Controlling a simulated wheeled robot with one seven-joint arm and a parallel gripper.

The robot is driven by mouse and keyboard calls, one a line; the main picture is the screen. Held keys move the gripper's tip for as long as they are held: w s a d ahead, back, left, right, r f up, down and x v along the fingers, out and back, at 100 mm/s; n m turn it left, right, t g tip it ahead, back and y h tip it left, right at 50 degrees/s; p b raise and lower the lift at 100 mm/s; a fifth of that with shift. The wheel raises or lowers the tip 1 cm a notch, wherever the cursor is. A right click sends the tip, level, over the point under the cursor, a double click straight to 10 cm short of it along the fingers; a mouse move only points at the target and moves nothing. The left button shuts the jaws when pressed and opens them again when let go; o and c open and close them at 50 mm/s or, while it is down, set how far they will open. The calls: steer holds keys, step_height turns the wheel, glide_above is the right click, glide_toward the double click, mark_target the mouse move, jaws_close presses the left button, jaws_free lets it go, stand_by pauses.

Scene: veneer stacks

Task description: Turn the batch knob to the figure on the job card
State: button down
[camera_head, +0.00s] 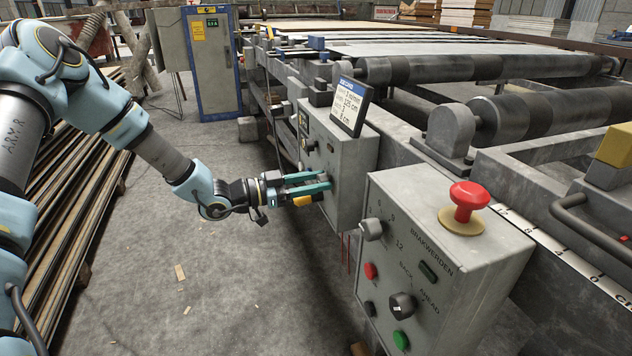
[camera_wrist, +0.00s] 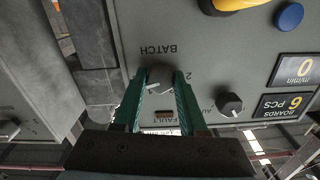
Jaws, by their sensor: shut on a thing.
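The batch knob (camera_wrist: 158,80) is a small grey knob on a grey panel under the upside-down label BATCH in the wrist view. The two green fingers of my gripper (camera_wrist: 160,82) are closed on its sides. In the head view my gripper (camera_head: 327,180) reaches the front of the farther grey control box (camera_head: 350,166), and the knob itself is hidden there. The job card (camera_head: 350,106) stands on top of that box, with several lines of small print that I cannot read surely.
The nearer control box (camera_head: 440,265) carries a red mushroom button (camera_head: 467,200) and several knobs. Rollers (camera_head: 480,68) lie behind.

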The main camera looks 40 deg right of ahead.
steer(key=n+p, duration=0.3)
steer(key=shift+r+n, duration=0.15)
steer(key=shift+n, duration=0.25)
steer(key=n+p, duration=0.3)
steer(key=n, duration=0.3)
steer(key=shift+n+p, duration=0.3)
steer(key=shift+p, duration=0.05)
steer(key=n+p, duration=0.1)
steer(key=n, duration=0.3)
steer(key=shift+p, duration=0.4)
steer(key=shift+n+p, duration=0.7)
steer(key=shift+n, duration=2)
steer(key=shift+f, duration=0.2)
steer(key=shift+c, duration=2.2)
jaws_free()
